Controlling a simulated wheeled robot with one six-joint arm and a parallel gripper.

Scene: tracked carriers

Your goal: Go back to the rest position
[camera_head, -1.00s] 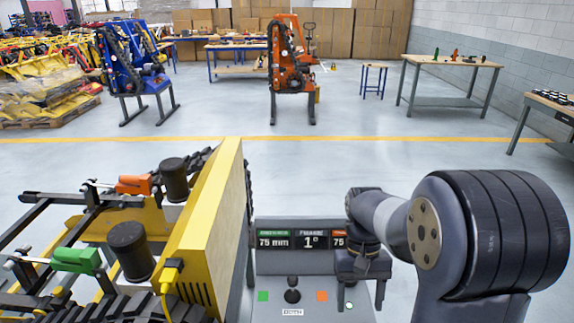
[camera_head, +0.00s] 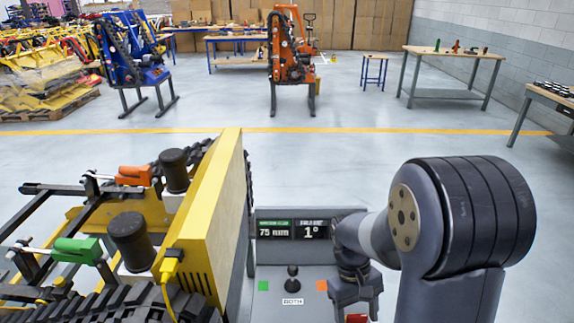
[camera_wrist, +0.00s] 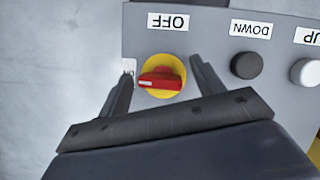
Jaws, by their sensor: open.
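My gripper (camera_wrist: 161,66) is open, with its two fingers apart on either side of a red rotary switch (camera_wrist: 160,79) on a yellow disc. Clear gaps show between the fingers and the switch in the wrist view. The switch sits on the grey control console (camera_wrist: 225,18), by an upside-down label reading OFF. In the head view my gripper (camera_head: 354,298) is low over the right part of the console (camera_head: 268,284), and a bit of red (camera_head: 357,318) shows beneath it. The height of the fingertips over the panel is hard to tell.
A yellow tracked carrier (camera_head: 215,225) with green and orange levers stands close on the left. The console has a display (camera_head: 290,228) and a joystick (camera_head: 292,271). Blue (camera_head: 133,60) and orange (camera_head: 290,60) carriers and worktables (camera_head: 455,53) stand far back. The floor between is clear.

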